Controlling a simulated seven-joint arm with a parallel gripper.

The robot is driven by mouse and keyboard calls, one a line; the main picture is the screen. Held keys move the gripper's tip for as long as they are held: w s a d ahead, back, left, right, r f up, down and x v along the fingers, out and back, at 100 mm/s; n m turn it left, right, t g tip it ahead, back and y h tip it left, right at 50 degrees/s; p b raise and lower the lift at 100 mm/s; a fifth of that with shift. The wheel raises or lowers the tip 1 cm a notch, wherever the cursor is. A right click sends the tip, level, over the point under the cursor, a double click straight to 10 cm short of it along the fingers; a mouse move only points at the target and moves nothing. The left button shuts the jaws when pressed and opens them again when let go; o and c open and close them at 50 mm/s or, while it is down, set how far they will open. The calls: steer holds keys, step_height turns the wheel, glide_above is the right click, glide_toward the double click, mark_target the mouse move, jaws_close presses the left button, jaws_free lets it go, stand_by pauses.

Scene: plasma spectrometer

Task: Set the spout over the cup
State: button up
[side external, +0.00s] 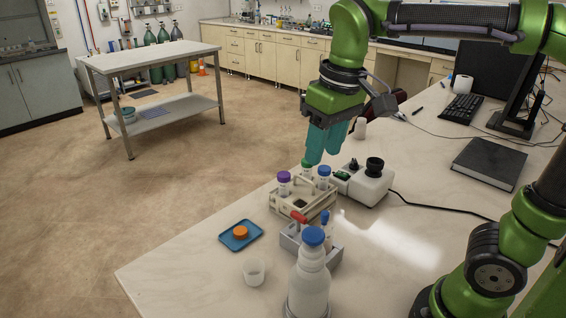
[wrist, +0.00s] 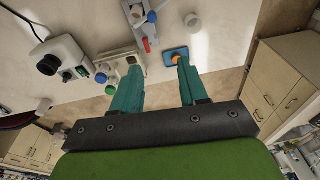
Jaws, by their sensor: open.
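A white bottle with a blue cap (side external: 312,272) stands upright at the front of the bench in the side view. I cannot make out a spout on it. A small translucent cup (side external: 254,271) stands to its left, apart from it; the cup also shows in the wrist view (wrist: 193,22). My gripper (side external: 314,158) points down with its teal fingers above the back of the tube rack in the side view. In the wrist view its fingers (wrist: 159,65) are spread apart with nothing held between them.
The tube rack (side external: 287,206) holds tubes with purple, green and blue caps. A grey holder (side external: 290,244) with red and blue tools stands behind the bottle. A blue tray (side external: 228,240) carries an orange piece. A white device (side external: 368,187) stands right of the rack.

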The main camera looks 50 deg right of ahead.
mark_target(325, 213)
steer(key=shift+g+h, duration=0.3)
steer(key=shift+g, duration=0.6)
steer(key=f, duration=0.9)
steer(key=s+f, duration=0.1)
steer(key=f, duration=0.3)
steer(key=shift+s+f, duration=0.1)
steer(key=shift+f, duration=0.05)
jaws_close()
